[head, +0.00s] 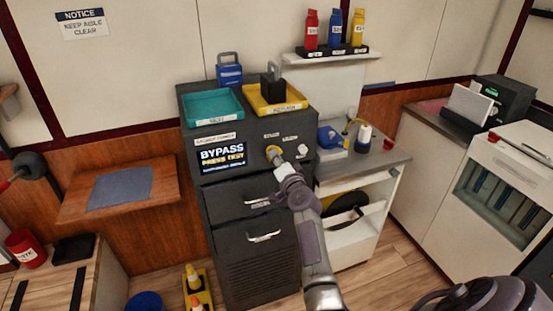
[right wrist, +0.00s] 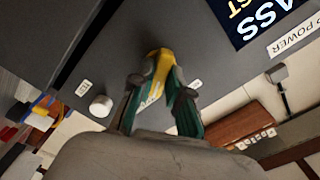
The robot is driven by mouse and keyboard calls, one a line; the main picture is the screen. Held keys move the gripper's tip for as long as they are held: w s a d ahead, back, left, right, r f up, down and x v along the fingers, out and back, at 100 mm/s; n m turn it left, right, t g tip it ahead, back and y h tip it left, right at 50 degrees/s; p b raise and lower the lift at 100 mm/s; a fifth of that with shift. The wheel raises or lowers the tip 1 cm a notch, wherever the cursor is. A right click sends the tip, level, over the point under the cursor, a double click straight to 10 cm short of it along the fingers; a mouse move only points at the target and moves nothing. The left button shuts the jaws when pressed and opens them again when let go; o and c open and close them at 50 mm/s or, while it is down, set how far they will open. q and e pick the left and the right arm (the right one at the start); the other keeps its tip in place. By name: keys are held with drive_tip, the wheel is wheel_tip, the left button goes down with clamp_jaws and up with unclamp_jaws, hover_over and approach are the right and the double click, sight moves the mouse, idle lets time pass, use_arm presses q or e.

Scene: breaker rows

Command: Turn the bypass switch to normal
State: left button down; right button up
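The yellow bypass switch (head: 273,151) is on the front of the dark grey cabinet (head: 227,182), right of a screen (head: 222,155) reading "BYPASS" with smaller yellow text below. My right gripper (head: 279,160) is at the switch, its arm coming up from below. In the right wrist view, the fingers (right wrist: 160,82) are on either side of the yellow switch (right wrist: 157,62) and appear closed on it. The fingers partly hide the switch, and its label is too small to read. My left gripper is not in view.
A white knob (head: 302,151) sits right of the switch. Two drawer handles (head: 264,237) stick out below. Teal (head: 211,106) and yellow (head: 276,102) trays lie on the cabinet top. A white side counter (head: 385,162) with a bottle adjoins at right. A wooden shelf (head: 150,190) is at left.

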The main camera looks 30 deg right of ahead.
clamp_jaws()
drive_tip(key=shift+n+p, duration=0.45)
drive_tip(key=shift+n, duration=5.45)
drive_tip(key=o, duration=0.8)
unclamp_jaws()
drive_tip(key=shift+c, duration=0.2)
